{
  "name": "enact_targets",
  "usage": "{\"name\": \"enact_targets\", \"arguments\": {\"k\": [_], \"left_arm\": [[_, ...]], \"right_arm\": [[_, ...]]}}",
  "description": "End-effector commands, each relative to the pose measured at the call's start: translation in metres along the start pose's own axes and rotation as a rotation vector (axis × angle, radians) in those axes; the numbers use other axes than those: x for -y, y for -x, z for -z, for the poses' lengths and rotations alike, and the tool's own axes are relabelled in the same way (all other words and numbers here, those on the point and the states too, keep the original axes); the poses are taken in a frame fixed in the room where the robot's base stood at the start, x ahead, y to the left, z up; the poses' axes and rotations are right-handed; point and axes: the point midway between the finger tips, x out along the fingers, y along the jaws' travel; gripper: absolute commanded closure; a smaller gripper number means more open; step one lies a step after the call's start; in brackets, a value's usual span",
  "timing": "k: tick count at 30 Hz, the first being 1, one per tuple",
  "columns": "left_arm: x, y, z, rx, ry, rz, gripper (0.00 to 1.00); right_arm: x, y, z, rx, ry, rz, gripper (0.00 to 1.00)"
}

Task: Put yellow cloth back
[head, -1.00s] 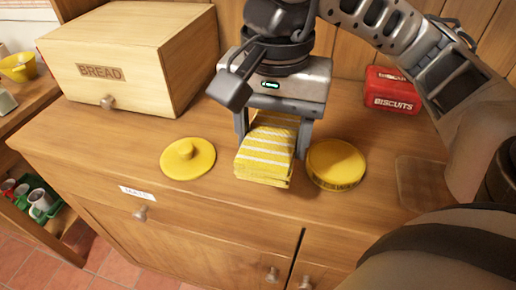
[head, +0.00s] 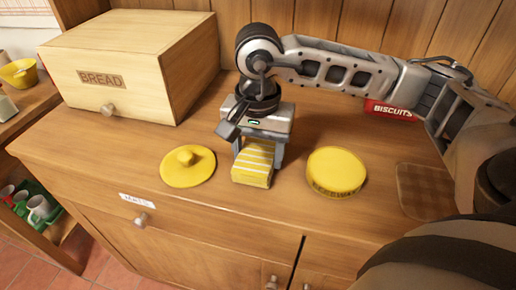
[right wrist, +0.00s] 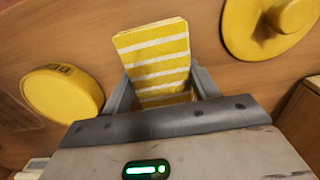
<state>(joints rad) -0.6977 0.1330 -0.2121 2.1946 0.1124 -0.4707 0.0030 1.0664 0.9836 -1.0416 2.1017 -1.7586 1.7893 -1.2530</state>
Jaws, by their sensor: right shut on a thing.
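The yellow cloth (head: 252,170) is a folded, white-striped bundle over the wooden counter, between a yellow knobbed lid and a round yellow tin. My right gripper (head: 260,148) points down and is shut on the cloth, with a finger on each side. In the right wrist view the cloth (right wrist: 155,50) sticks out beyond the fingers (right wrist: 163,85). I cannot tell whether its underside touches the counter. My left gripper is not in view.
The knobbed lid (head: 187,167) lies left of the cloth, the round tin (head: 336,171) right. A wooden bread box (head: 135,62) stands back left. A red biscuits tin (head: 390,110) is partly behind my arm.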

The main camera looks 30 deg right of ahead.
Motion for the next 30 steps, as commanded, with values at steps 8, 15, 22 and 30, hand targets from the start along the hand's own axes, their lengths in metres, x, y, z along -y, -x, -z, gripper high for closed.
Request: {"name": "enact_targets", "arguments": {"k": [8,15,22,30], "left_arm": [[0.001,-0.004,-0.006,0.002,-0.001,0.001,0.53],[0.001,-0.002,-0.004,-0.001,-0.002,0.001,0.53],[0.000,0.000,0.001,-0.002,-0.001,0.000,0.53],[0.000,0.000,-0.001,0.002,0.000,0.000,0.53]], "right_arm": [[0.000,-0.004,0.000,0.000,0.000,0.000,0.59],[0.000,-0.003,0.000,0.000,0.000,-0.001,0.19],[0.000,0.001,0.000,0.001,0.000,0.000,0.19],[0.001,0.044,0.000,-0.002,0.001,0.006,0.19]]}}
